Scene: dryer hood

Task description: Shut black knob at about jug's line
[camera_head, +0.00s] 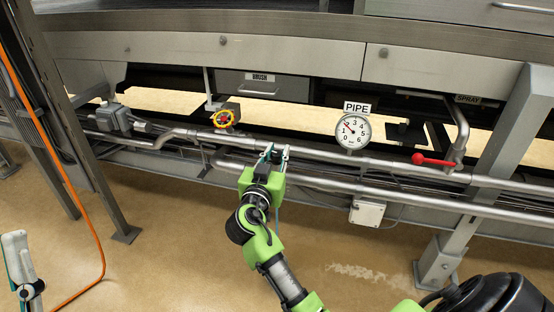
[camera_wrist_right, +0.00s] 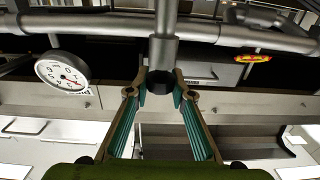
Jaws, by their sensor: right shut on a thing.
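My right gripper (camera_head: 273,153) is at the pipes under the counter, just right of the yellow and red valve wheel. In the right wrist view its two teal-padded fingers (camera_wrist_right: 161,90) are closed around a small black knob (camera_wrist_right: 160,80) at the end of a short grey pipe stub. I cannot make out a jug.
A yellow and red valve wheel (camera_head: 224,118), a round gauge (camera_head: 353,131) under a PIPE label and a red lever (camera_head: 434,160) sit along the grey pipes. A grey post (camera_head: 494,165) stands at right. An orange hose (camera_head: 92,232) runs down at left.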

